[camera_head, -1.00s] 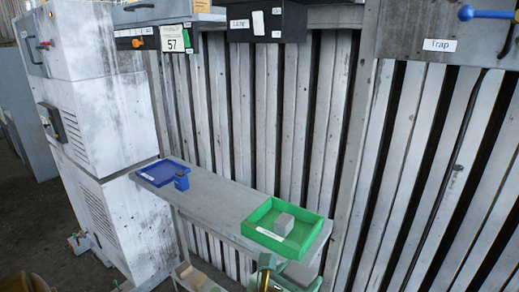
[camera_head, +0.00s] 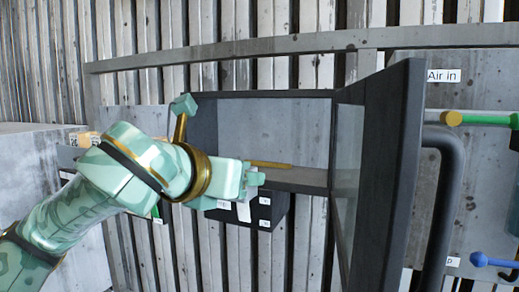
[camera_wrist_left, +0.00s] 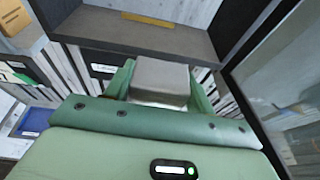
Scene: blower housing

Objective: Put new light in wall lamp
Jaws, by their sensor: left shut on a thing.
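My left gripper (camera_head: 252,181) comes in from the left, in front of the opening of a dark box-shaped wall housing (camera_head: 210,135). In the left wrist view the gripper (camera_wrist_left: 160,88) is shut on a grey block (camera_wrist_left: 160,78) with a paler underside. The block is hidden or indistinct in the head view. The housing's glazed door (camera_head: 345,175) stands open to the right. A yellow-brown strip (camera_head: 270,164) lies inside the housing; it also shows at the top of the left wrist view (camera_wrist_left: 148,19). My right gripper is not in view.
A black box (camera_head: 272,212) with white labels is below the housing. A thick dark pipe (camera_head: 448,200), a green handle (camera_head: 480,119) and a blue handle (camera_head: 495,262) are right of the door. A horizontal rail (camera_head: 250,48) runs above.

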